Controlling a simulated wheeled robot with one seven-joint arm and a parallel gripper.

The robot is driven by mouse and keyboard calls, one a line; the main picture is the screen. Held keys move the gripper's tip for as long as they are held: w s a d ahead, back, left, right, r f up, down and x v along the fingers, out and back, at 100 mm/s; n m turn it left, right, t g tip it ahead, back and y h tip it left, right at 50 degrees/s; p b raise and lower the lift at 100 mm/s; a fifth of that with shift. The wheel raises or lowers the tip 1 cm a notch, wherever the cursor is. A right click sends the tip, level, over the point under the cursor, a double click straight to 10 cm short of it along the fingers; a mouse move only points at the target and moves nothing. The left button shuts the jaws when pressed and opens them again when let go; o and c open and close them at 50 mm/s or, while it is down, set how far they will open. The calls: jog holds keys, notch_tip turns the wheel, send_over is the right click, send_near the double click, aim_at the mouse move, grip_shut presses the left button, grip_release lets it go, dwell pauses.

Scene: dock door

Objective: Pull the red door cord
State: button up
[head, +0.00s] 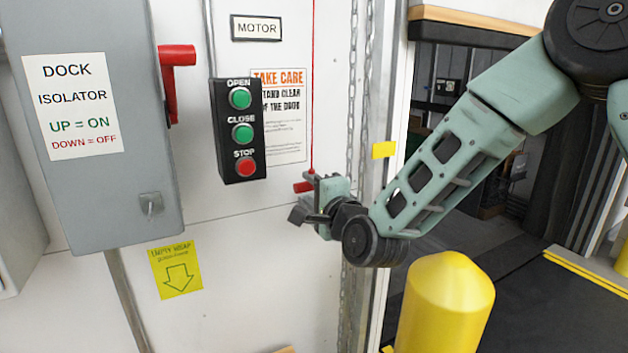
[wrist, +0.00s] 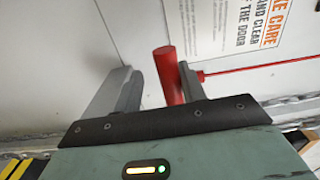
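The red door cord (head: 313,80) hangs down the white wall, right of the push-button box. A short red handle (head: 302,187) lies sideways at its lower end. My gripper (head: 307,201) is at the handle. In the wrist view, the open gripper (wrist: 152,84) has the red handle (wrist: 168,70) between its fingers, close to the right finger, with a gap to the left finger. The cord (wrist: 255,68) runs off to the right there. Part of the handle is hidden by the gripper, so I cannot tell whether a finger touches it.
A black button box (head: 240,167) with green and red buttons is left of the cord. A grey dock isolator (head: 95,190) with a red lever (head: 176,58) is further left. Chains (head: 352,110) hang right of the cord. A yellow bollard (head: 445,300) stands below my arm.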

jog(key=o, duration=1.2)
jog(key=shift+o, duration=0.2)
jog(key=b+v, duration=0.2)
jog(key=v, duration=0.8)
jog(key=s+a+f+n+g+b, duration=0.1)
jog(key=s+a+f+n+g, duration=0.2)
jog(key=s+f+n+g, duration=0.7)
jog(key=s+d+f+n+g+h, duration=0.1)
jog(key=s+d+n+g+h, duration=0.2)
jog(key=s, duration=0.6)
jog(key=s+d+f+n+g+h, duration=0.1)
jog(key=s+d+n+g+h, duration=0.2)
jog(key=s+d+n, duration=0.3)
jog(key=s+n+b, duration=0.1)
jog(key=s+n, duration=0.1)
jog(key=s, duration=0.1)
jog(key=shift+s+g, duration=0.25)
jog(key=shift+g, duration=0.05)
